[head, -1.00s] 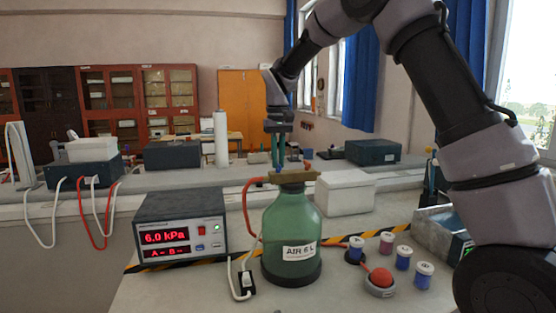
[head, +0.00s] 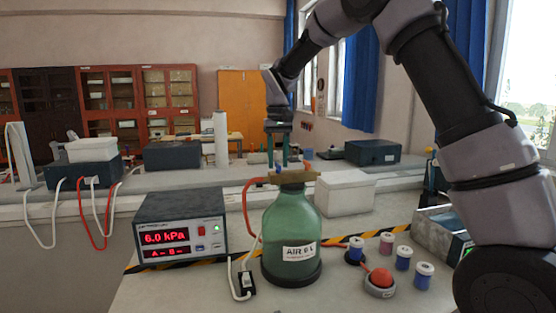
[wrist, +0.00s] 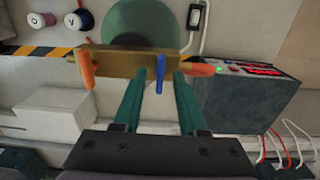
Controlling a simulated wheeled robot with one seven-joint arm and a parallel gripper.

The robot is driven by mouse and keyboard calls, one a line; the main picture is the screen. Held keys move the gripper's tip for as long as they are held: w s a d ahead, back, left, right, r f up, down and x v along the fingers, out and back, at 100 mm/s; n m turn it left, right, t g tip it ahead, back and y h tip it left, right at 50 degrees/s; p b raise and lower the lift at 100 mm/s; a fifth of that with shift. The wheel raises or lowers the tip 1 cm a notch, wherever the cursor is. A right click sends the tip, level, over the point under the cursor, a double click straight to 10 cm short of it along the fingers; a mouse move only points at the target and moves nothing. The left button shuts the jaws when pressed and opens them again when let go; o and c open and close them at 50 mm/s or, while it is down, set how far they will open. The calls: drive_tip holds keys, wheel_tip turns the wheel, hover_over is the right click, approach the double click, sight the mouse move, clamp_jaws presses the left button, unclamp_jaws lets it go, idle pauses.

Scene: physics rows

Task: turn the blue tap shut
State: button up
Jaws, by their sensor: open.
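The blue tap (wrist: 160,72) is a small lever on a brass bar (wrist: 120,62) on top of the green bottle (head: 290,225). In the wrist view its lever lies crosswise to the bar. My gripper (wrist: 159,76) is open, with its two green fingers on either side of the blue lever. Small gaps show beside the lever, and I cannot tell whether either finger touches it. In the head view the gripper (head: 278,160) points down over the bar, and only a bit of the blue tap (head: 278,169) shows. An orange lever (wrist: 87,72) is at the bar's other end.
A meter (head: 180,225) reading 6.0 kPa stands left of the bottle. A red hose (head: 249,195) runs from the bar. A white box (head: 345,193) is behind right. Several spools (head: 403,257) and a red button (head: 380,277) sit at right.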

sight(279, 164)
wheel_tip(279, 164, up, 11)
idle(0.4)
drive_tip(key=shift+d+f, duration=0.1)
